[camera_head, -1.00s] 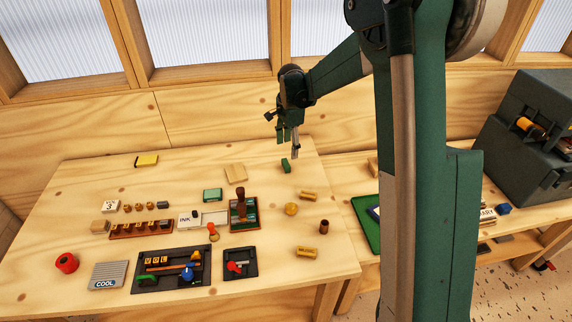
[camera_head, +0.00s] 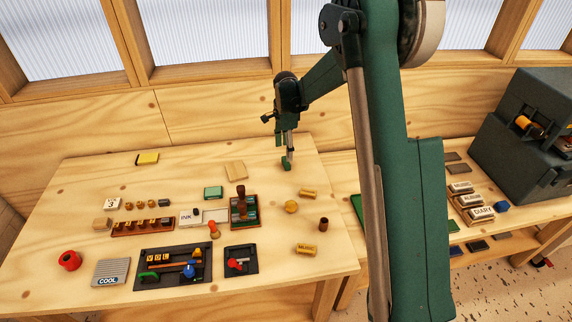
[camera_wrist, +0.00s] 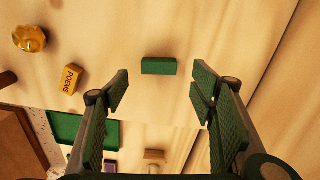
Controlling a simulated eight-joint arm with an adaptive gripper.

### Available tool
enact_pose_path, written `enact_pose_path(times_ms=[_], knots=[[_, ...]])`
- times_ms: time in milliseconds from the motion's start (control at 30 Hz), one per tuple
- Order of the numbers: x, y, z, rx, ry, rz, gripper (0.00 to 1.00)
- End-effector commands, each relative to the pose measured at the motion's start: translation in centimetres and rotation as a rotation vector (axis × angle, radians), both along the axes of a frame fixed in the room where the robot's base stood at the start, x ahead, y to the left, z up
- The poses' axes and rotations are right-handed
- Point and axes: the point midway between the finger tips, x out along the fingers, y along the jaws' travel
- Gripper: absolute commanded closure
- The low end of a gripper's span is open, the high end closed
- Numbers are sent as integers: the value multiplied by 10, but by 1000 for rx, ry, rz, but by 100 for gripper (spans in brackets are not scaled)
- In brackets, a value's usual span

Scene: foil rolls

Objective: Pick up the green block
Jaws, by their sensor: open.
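The green block (camera_head: 286,165) is a small dark green bar near the back right of the table. In the wrist view the green block (camera_wrist: 158,66) lies flat on the wood, a little beyond the gap between my fingers. My gripper (camera_head: 286,152) is just above the block in the head view and partly overlaps it. In the wrist view my gripper (camera_wrist: 160,80) is open and empty, with one finger on each side of the block's line. The height left between the fingertips and the block is hard to tell.
A gold knob (camera_wrist: 28,38) and a gold piece marked POEMS (camera_wrist: 71,79) lie left in the wrist view. A wooden square (camera_head: 235,170) and a stamp rack (camera_head: 243,212) stand left of the block. The wall (camera_head: 215,122) rises behind the table.

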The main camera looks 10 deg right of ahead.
Motion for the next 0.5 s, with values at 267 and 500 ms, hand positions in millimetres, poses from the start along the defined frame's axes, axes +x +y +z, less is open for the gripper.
enact_pose_path(times_ms=[267, 500], knots=[[0, 0, -19, 0, 0, 0, 44], [0, 0, -19, 0, 0, 0, 44]])
